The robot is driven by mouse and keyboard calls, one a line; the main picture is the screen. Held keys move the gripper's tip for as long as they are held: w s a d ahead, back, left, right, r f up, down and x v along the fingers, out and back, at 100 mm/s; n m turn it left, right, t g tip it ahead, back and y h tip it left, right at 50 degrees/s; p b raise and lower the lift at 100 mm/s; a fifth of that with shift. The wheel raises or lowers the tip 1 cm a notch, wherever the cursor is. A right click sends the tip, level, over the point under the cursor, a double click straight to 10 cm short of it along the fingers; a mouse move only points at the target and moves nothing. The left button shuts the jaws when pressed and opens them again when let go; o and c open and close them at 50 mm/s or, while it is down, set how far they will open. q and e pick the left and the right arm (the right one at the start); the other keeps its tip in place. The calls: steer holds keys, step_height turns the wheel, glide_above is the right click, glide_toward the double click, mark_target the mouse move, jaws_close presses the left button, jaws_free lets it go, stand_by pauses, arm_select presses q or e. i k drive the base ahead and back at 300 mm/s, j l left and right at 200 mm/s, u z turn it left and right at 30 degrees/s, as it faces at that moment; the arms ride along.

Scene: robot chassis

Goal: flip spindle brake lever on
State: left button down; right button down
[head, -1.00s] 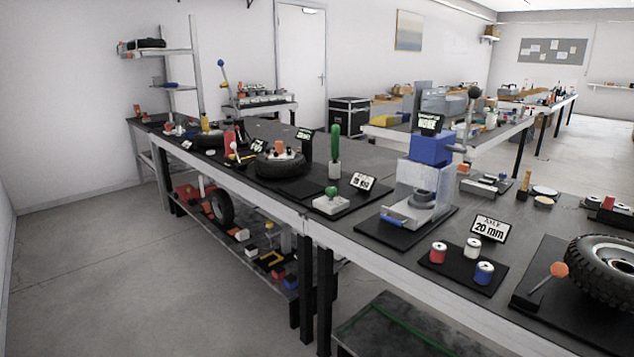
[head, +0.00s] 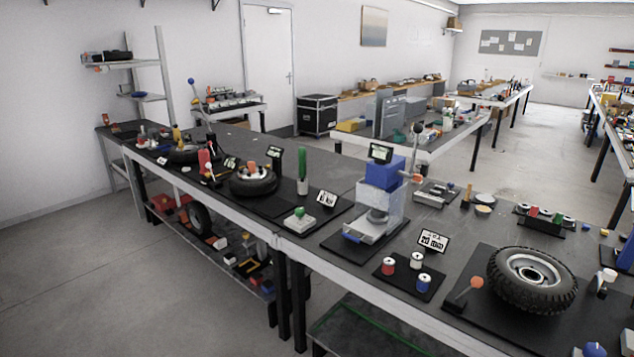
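A short lever with an orange ball knob (head: 476,282) stands on the black mat beside a knobbly-tyred wheel (head: 507,299), at the lower right of the head view. It tilts up to the right from a dark base. No readable label marks it as the spindle brake lever, so I cannot tell if it is that one. Another lever with a black ball knob (head: 418,127) rises beside the blue-topped press (head: 383,174). Neither of my grippers shows.
The long dark bench (head: 345,181) runs from far left to lower right, crowded with fixtures. Red, white and blue cans (head: 424,281) stand near its front edge by a sign (head: 433,241). Floor is clear at the left (head: 100,270). Other benches stand behind.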

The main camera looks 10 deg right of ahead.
mark_target(477, 281)
steer(key=z, duration=0.75)
